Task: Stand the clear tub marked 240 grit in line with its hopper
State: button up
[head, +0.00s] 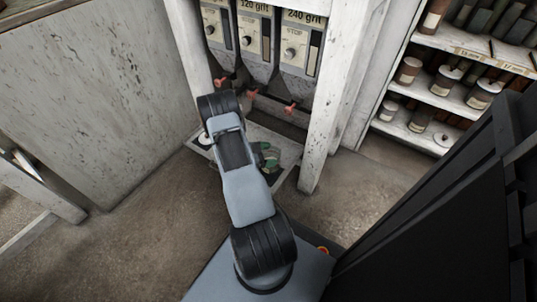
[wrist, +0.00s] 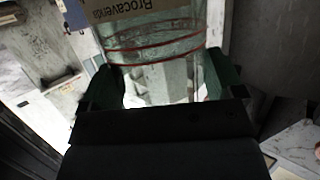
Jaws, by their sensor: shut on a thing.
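My gripper (wrist: 160,78) has its dark green fingers shut on a clear tub (wrist: 155,45) with red bands, one finger on each side. The tub's 240 grit marking is not readable here. In the head view my arm hides most of the gripper, and only some green (head: 268,155) shows beside it, low in front of the hoppers. The hopper marked 240 grit (head: 301,45) is the rightmost, with a red outlet piece (head: 290,107) below it. The tub cannot be made out clearly in the head view, so its alignment cannot be told.
The 120 grit hopper (head: 252,42) and another hopper (head: 217,30) stand to the left. A whitish post (head: 325,115) bounds the bay on the right. A round white thing (head: 205,140) is low at left. Shelves with jars (head: 450,75) stand at right. Brown floor (head: 150,240) is clear at left.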

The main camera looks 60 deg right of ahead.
jog(key=shift+f+b, duration=0.55)
jog(key=shift+f, duration=0.15)
jog(key=o, duration=0.8)
jog(key=shift+c, duration=0.2)
jog(key=shift+r, duration=0.15)
jog(key=shift+r+p, duration=1.75)
jog(key=shift+r, duration=0.15)
